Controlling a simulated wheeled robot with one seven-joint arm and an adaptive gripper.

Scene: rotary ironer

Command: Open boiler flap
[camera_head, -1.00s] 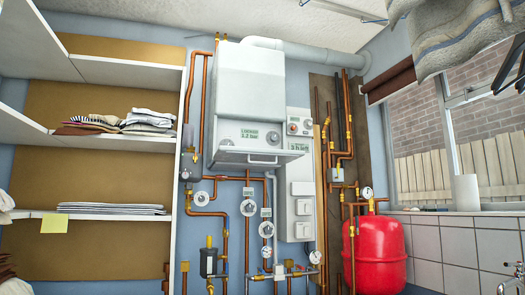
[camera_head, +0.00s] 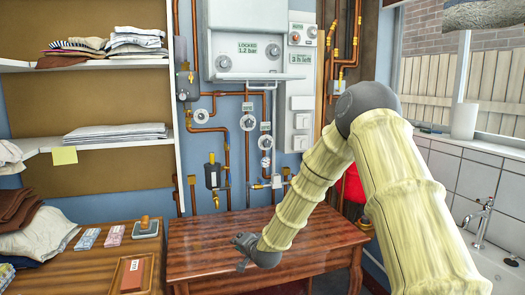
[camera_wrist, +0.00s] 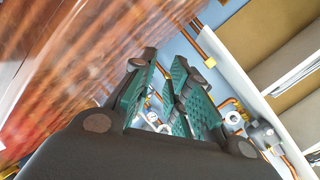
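The white boiler (camera_head: 243,30) hangs on the wall at top centre in the head view, its top cut off. Its display reads "LOCKED 1.2 bar", with a knob beside it. A light flap (camera_head: 235,77) juts out along the boiler's lower edge, with a bar handle (camera_head: 263,84) at its front. My gripper (camera_head: 241,254) is low over the wooden table, well below and apart from the flap. In the wrist view my gripper (camera_wrist: 168,70) has its two green-padded fingers apart with nothing between them. The flap cannot be made out in the wrist view.
The wooden table (camera_head: 205,250) stands below the boiler. Copper pipes (camera_head: 227,140) and gauges run down the wall. A white panel (camera_head: 300,100) is right of the boiler; a red tank (camera_head: 352,188) is partly behind my arm. Shelves (camera_head: 90,142) are at left, a sink (camera_head: 495,265) at right.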

